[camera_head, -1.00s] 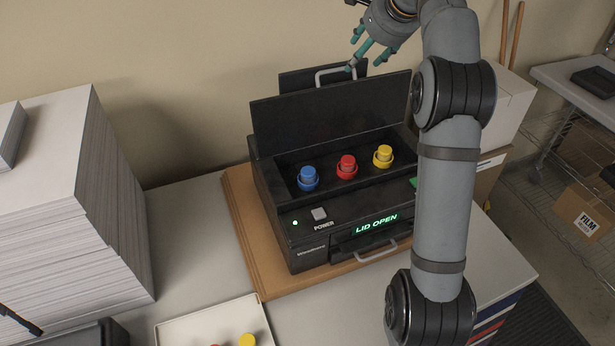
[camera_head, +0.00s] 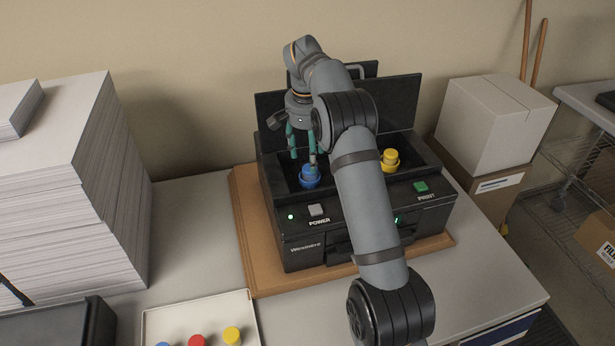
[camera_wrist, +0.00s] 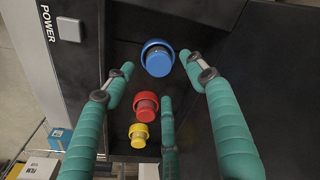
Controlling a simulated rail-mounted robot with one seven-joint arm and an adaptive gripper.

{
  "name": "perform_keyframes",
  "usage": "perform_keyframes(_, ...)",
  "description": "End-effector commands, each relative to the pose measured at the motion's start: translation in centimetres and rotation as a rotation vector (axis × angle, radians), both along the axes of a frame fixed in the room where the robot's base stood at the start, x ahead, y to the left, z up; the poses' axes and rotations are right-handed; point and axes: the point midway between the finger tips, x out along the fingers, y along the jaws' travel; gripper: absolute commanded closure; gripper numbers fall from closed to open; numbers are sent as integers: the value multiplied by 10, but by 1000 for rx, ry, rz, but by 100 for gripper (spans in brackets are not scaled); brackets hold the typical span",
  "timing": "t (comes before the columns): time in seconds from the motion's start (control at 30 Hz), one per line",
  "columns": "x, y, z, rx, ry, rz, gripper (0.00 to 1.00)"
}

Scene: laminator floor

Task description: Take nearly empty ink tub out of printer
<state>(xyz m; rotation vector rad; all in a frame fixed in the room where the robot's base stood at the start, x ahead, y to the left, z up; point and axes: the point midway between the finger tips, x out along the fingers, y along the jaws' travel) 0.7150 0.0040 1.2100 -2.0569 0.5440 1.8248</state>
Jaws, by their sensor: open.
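The black printer (camera_head: 300,255) stands with its lid raised and several ink tubs in its bay. The blue tub (camera_head: 310,178) sits at the bay's left and the yellow tub (camera_head: 389,160) at its right. The red tub (camera_wrist: 146,107) shows between them in the wrist view; my arm hides it in the head view. I cannot tell which tub is nearly empty. My gripper (camera_head: 303,160) is open and empty, its teal fingers pointing down just above the blue tub. In the wrist view the blue tub (camera_wrist: 158,58) lies between the spread fingers; contact is not clear.
A pale tray (camera_head: 200,309) at the front holds blue, red and yellow capped tubs. A tall paper stack (camera_head: 75,190) stands left. The raised lid (camera_head: 405,105) is close behind my gripper. A white box (camera_head: 495,125) stands right. Table between stack and printer is clear.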

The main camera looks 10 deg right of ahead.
Motion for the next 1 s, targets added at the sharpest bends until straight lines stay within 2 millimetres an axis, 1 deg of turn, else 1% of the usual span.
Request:
perform_keyframes(0.23,2,-2,-34,0,4,0,44)
perform_keyframes(0.3,3,-2,-41,0,2,0,44)
perform_keyframes(0.4,4,-2,-47,1,0,-1,44)
perform_keyframes(0.6,4,-2,-48,2,-1,-2,44)
perform_keyframes(0.63,4,-2,-48,2,-1,-2,45)
perform_keyframes(1.0,4,-2,-48,2,-1,-2,67)
